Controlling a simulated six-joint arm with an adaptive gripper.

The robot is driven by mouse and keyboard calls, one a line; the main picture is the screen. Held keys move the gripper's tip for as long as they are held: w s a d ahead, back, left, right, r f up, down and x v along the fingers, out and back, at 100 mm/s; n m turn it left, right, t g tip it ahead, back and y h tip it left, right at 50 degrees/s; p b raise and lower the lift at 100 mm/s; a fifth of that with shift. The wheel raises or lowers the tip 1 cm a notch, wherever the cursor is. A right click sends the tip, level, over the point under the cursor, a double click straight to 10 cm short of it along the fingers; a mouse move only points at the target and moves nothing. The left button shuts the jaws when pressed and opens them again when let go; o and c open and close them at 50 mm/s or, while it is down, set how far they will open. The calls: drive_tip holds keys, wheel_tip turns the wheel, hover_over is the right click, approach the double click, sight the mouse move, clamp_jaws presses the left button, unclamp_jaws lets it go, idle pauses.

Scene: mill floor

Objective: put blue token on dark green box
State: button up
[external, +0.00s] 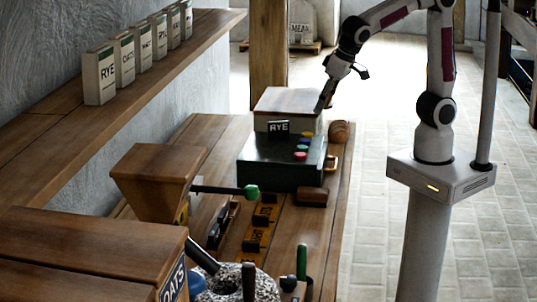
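The dark green box (262,176) stands on the wooden bench. Several small coloured tokens lie in a row on the right part of its top. The blue token (302,148) appears to be among them, between reddish ones, with a yellow token (308,134) at the far end. The tokens are very small here. My gripper (322,106) points down, above and beyond the tokens, near the right edge of a wood-topped pale box (290,100). Its fingers are narrow and dark in this view, so I cannot tell whether they are open. No held object shows.
A wooden hopper (158,180) and a green-tipped lever (251,192) are nearer the camera.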

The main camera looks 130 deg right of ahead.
drive_tip(key=s+a+r+n+t+y, duration=0.1)
drive_tip(key=s+a+n+t+y, duration=0.2)
drive_tip(key=s+a+n, duration=0.9)
drive_tip(key=s+a+y, duration=0.1)
drive_tip(key=s+a, duration=0.2)
drive_tip(key=a, duration=0.1)
drive_tip(key=shift+r, duration=0.25)
drive_tip(key=shift+s, duration=0.1)
idle(1.1)
